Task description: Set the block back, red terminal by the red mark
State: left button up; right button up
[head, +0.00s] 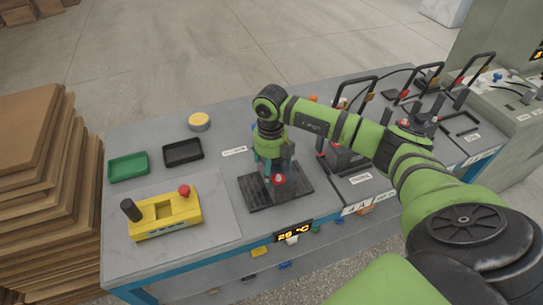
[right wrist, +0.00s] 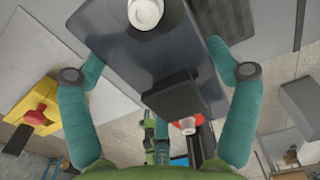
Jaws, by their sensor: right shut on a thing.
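The dark grey block (head: 286,193) is between the fingers of my right gripper (head: 269,165), over the black ribbed base (head: 253,196). Its red-ringed terminal (head: 279,181) faces the table's front edge. In the right wrist view the teal fingers flank the block (right wrist: 125,50). A pale terminal (right wrist: 145,12) shows at the top and the red-ringed terminal (right wrist: 187,126) lower down, beside a raised dark part (right wrist: 178,98). I cannot tell whether the block touches the base. I cannot make out a red mark near it. My left gripper is not in view.
A yellow box (head: 165,215) with red and black knobs stands left on a grey mat. Behind it are a green tray (head: 128,167), a black tray (head: 182,152) and a yellow-topped round tin (head: 199,121). More blocks with handled frames (head: 360,85) stand at right, near my arm.

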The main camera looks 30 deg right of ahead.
jog(key=shift+w, duration=0.1)
jog(key=o, duration=1.4)
jog(key=shift+f, duration=0.1)
jog(key=shift+o, duration=0.2)
jog(key=shift+s+a, duration=0.1)
jog(key=shift+s, duration=0.1)
jog(key=shift+r, duration=0.2)
jog(key=shift+w+r, duration=0.15)
jog(key=shift+r, duration=0.25)
notch_tip(320, 180, up, 11)
jog(key=shift+r+b, duration=0.1)
jog(key=shift+b, duration=1.15)
jog(key=shift+a, duration=0.1)
